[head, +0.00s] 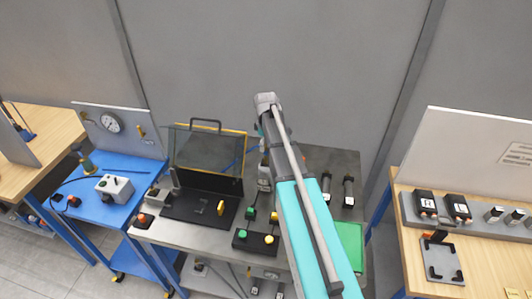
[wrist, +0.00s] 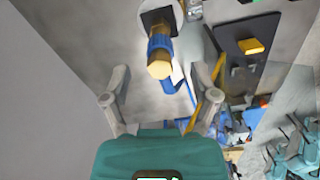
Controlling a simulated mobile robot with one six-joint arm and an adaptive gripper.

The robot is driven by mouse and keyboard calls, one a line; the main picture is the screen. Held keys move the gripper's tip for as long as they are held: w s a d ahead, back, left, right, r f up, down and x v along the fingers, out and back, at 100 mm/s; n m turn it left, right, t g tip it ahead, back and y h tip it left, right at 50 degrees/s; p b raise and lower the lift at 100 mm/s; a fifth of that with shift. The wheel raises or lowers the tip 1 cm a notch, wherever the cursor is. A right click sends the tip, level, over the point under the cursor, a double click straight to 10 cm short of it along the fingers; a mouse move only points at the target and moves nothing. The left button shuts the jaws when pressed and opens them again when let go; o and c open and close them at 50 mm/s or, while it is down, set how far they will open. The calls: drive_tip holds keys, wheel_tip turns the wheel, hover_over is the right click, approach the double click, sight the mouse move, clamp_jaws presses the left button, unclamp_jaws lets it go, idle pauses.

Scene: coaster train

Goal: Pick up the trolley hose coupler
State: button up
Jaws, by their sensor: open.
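A coupler with a brass end and a blue collar (wrist: 159,44) shows at the upper middle of the wrist view. It stands out from a dark square plate on a pale round part. My gripper (wrist: 160,74) is open, with one pale finger on each side of the picture below the coupler. The brass end appears between the fingertips; I cannot tell how far beyond them it is. Nothing is held. In the head view my arm reaches over the grey trolley, and my gripper and this coupler cannot be made out behind it.
The grey trolley (head: 165,232) carries an open case (head: 208,150), a black mat (head: 180,208) and a button box (head: 255,243). A blue bench (head: 115,213) stands left, a wooden bench (head: 490,265) right. A grey wall (head: 270,50) rises behind.

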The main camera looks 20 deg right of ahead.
sight(266, 148)
drive_tip(key=shift+s+f+b, duration=0.1)
drive_tip(key=shift+f+b, duration=1.95)
drive_tip(key=shift+f, duration=0.25)
clamp_jaws()
